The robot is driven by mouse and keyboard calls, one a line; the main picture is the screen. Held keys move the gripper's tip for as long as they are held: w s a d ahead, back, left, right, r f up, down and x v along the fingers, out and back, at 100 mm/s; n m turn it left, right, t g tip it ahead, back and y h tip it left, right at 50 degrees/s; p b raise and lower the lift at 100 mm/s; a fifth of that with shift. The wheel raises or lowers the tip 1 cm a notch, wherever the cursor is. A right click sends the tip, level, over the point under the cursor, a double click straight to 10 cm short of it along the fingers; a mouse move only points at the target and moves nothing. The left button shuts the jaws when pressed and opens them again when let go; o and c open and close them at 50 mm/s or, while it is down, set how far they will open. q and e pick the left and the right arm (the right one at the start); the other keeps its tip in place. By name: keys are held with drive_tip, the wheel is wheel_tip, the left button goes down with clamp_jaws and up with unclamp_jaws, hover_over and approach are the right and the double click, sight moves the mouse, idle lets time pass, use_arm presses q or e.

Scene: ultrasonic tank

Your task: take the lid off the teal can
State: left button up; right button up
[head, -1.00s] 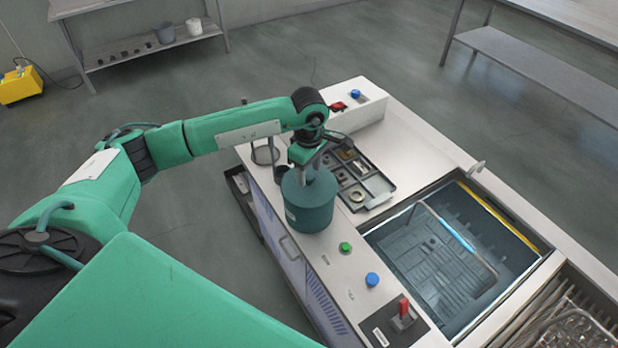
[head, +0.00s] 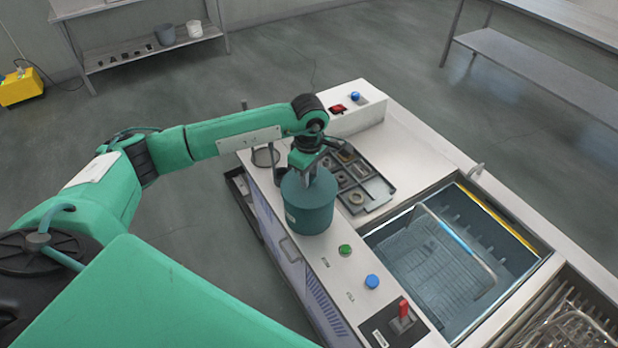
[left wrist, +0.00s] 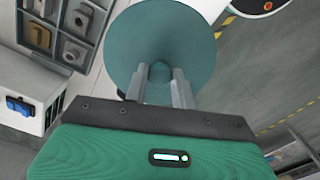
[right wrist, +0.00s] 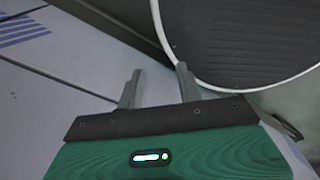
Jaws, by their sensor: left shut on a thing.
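The teal can (head: 310,214) stands upright on the left edge of the machine's pale top in the head view. Its round teal lid (left wrist: 163,32) sits on top, and I see no gap beneath it. My left gripper (head: 307,177) points down over the middle of the lid. In the left wrist view its fingers (left wrist: 159,80) are on either side of the lid's small teal knob (left wrist: 160,71), shut on it. My right gripper (right wrist: 160,74) shows only in the right wrist view, open with nothing between its fingers.
A dark tray (head: 374,204) of small parts lies behind the can. Green (head: 345,250) and blue (head: 372,281) buttons and a red switch (head: 403,312) lie in front. The open tank (head: 440,262) is on the right. A dark round object (right wrist: 240,40) with a pale rim is close to my right gripper.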

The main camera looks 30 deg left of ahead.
use_arm(q)
wheel_tip(320, 180, up, 20)
drive_tip(key=b, duration=0.6)
drive_tip(key=shift+f, duration=0.2)
